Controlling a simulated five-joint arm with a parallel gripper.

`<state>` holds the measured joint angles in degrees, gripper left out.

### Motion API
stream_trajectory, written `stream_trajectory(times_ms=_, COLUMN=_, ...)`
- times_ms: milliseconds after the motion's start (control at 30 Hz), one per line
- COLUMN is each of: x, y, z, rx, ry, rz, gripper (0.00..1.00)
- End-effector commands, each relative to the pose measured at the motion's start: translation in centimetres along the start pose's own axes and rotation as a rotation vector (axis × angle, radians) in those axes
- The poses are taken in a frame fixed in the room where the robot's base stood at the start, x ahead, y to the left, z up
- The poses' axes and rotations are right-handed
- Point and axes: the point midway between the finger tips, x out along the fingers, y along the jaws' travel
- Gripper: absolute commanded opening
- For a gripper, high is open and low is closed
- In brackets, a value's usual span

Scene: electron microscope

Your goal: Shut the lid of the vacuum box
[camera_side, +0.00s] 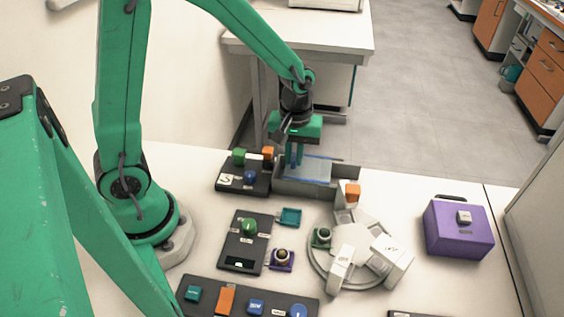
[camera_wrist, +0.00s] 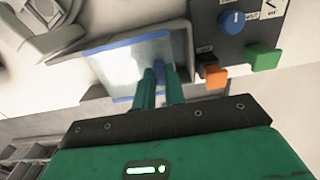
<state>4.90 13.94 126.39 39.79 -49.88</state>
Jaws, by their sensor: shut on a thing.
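A grey open-topped box (camera_side: 345,183) stands at the far edge of the table, and I take it for the vacuum box. Its clear lid (camera_side: 313,172) is a pale pane with blue edges, set between the grey walls. In the wrist view, the lid (camera_wrist: 120,62) shows large, with a blue strip along two sides. My gripper (camera_side: 294,158) points down at the lid's left part and is shut on its edge. In the wrist view, my fingertips (camera_wrist: 159,76) are close together at the pane. The exact grip point is partly hidden, and I cannot tell the lid's exact tilt.
A dark panel (camera_side: 232,181) with green, orange and blue controls sits close left of the box. A round white carousel (camera_side: 345,283) stands in front. A purple case (camera_side: 458,228) is at right. Other dark panels fill the front; table is clear between the carousel and the case.

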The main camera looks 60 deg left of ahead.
Motion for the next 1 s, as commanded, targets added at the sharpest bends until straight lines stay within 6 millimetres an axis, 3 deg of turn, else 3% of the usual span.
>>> stream_trajectory(times_ms=200, x=-0.1, y=-2.8, z=-0.1, rx=-0.003, ry=0.004, rz=0.004, gripper=0.0)
stream_trajectory(times_ms=533, x=-0.1, y=-3.4, z=0.0, rx=-0.004, ry=-0.001, rz=-0.001, gripper=0.0)
stream_trajectory(times_ms=567, x=-0.1, y=-3.4, z=0.0, rx=-0.004, ry=-0.002, rz=-0.002, gripper=0.16)
stream_trajectory(times_ms=667, x=-0.1, y=-3.4, z=0.0, rx=-0.004, ry=-0.002, rz=-0.002, gripper=0.34)
stream_trajectory(times_ms=1000, x=-0.1, y=-3.2, z=0.0, rx=-0.001, ry=0.001, rz=0.001, gripper=0.34)
